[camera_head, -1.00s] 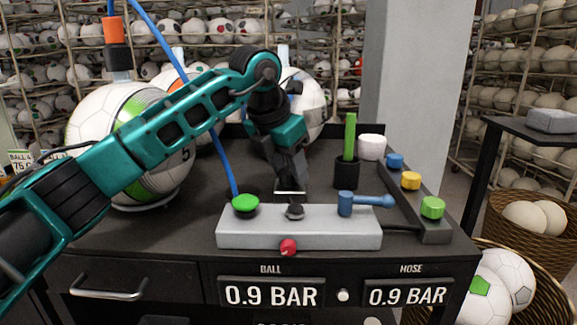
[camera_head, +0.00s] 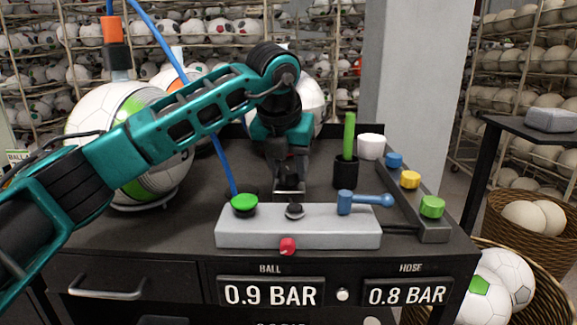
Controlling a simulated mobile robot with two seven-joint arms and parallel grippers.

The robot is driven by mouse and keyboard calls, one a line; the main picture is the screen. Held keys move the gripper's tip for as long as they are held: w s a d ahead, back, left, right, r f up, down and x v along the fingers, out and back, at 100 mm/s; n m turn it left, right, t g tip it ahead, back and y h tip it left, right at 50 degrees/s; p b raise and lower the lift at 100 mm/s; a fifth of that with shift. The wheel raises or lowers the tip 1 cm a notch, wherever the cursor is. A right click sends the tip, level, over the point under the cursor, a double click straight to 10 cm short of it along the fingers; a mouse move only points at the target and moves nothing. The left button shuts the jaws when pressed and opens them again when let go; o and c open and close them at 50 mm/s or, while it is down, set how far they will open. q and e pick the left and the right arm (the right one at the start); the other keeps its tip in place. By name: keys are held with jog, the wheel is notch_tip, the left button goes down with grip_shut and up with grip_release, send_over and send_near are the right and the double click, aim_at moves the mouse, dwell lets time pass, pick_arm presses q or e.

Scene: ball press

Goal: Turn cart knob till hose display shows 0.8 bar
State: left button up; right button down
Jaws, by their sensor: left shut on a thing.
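The cart's dark round knob (camera_head: 294,211) sits in the middle of the grey block on the cart top. My left gripper (camera_head: 290,192) reaches down from behind and is shut on this knob; the exact contact at the fingertips is hard to see. The hose display (camera_head: 408,292) on the cart front reads 0.8 BAR. The ball display (camera_head: 270,292) beside it reads 0.9 BAR. My right gripper is not in view.
The grey block (camera_head: 340,231) also carries a green button (camera_head: 244,202), a blue lever (camera_head: 366,200) and a red knob (camera_head: 288,245). A ball (camera_head: 105,117) stands at left, partly behind my arm. A dark cup (camera_head: 346,173) stands behind the block.

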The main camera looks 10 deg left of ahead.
pick_arm(q)
jog(key=o, duration=1.1)
jog(key=shift+c, duration=0.2)
jog(key=shift+r, duration=0.1)
jog(key=v, duration=1.2)
jog(key=shift+r+p, duration=0.35)
jog(key=shift+r, duration=0.05)
jog(key=shift+s, duration=0.15)
